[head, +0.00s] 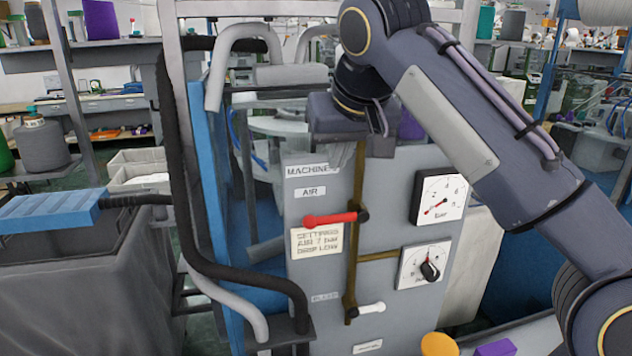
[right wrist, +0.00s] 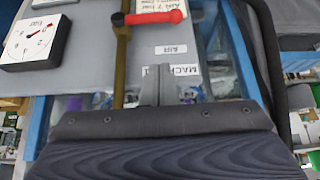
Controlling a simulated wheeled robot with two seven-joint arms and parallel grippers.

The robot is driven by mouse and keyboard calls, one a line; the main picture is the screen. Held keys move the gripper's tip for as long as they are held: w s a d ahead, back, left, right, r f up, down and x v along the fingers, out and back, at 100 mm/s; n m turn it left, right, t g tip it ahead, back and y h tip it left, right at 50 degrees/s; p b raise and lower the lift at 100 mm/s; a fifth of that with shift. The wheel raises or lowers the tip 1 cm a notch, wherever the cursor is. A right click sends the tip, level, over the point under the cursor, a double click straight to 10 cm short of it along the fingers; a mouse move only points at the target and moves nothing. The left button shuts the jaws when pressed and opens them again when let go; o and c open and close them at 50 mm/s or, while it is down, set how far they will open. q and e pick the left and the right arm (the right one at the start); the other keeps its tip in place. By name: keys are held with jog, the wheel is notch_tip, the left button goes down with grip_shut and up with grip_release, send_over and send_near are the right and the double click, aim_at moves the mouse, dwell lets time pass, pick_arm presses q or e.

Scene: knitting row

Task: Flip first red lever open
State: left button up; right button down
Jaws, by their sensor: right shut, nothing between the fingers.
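The red lever (head: 330,219) sits on a vertical brass pipe (head: 357,185) on the grey machine panel. It lies about level, its handle pointing left from a dark pivot on the pipe. It also shows at the top of the right wrist view (right wrist: 155,18). My right gripper (head: 340,158) is in front of the panel's top edge, above the lever and apart from it. In the right wrist view its fingers (right wrist: 158,85) are shut and empty, near the MACHINE label. The gripper body partly hides the panel's top. My left gripper is not in view.
A white lever (head: 371,308) sits lower on the same pipe. A bar gauge (head: 438,198) and a dial with a black knob (head: 425,266) are to the right. A settings note (head: 317,243) hangs below the red lever. Black hose (head: 178,180) and blue frame (head: 207,190) stand left.

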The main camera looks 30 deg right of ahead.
jog(key=shift+r, duration=0.6)
send_over(328, 219)
jog(key=f, duration=0.8)
jog(key=shift+w+f, duration=0.2)
jog(key=shift+s+f+b, duration=0.2)
jog(key=shift+f+b, duration=0.1)
jog(key=shift+f, duration=0.95)
jog(key=shift+s+f, duration=0.15)
jog(key=shift+f, duration=0.55)
